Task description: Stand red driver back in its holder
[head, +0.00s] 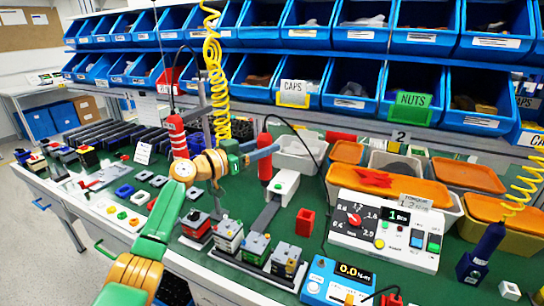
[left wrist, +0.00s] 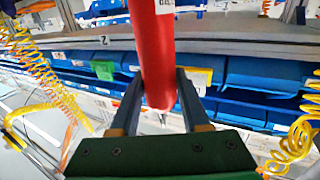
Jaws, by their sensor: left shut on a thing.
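The red driver (head: 265,167) stands about upright at the fingertips of my left gripper (head: 268,153), with a black cord from its top. My left gripper reaches in from the left and is shut on it. In the left wrist view the red driver (left wrist: 158,55) shows between the two dark fingers (left wrist: 158,100), with a white label near the top edge. A red open-topped holder (head: 305,222) stands on the green table, lower right of the driver and apart from it. It looks empty. My right gripper is not in view.
A white block on a grey stand (head: 285,188) is just below the driver. Switch units (head: 256,246) stand in front. A white control panel (head: 388,228) is right of the holder, a blue meter (head: 337,283) in front. Another red tool (head: 177,137) hangs left.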

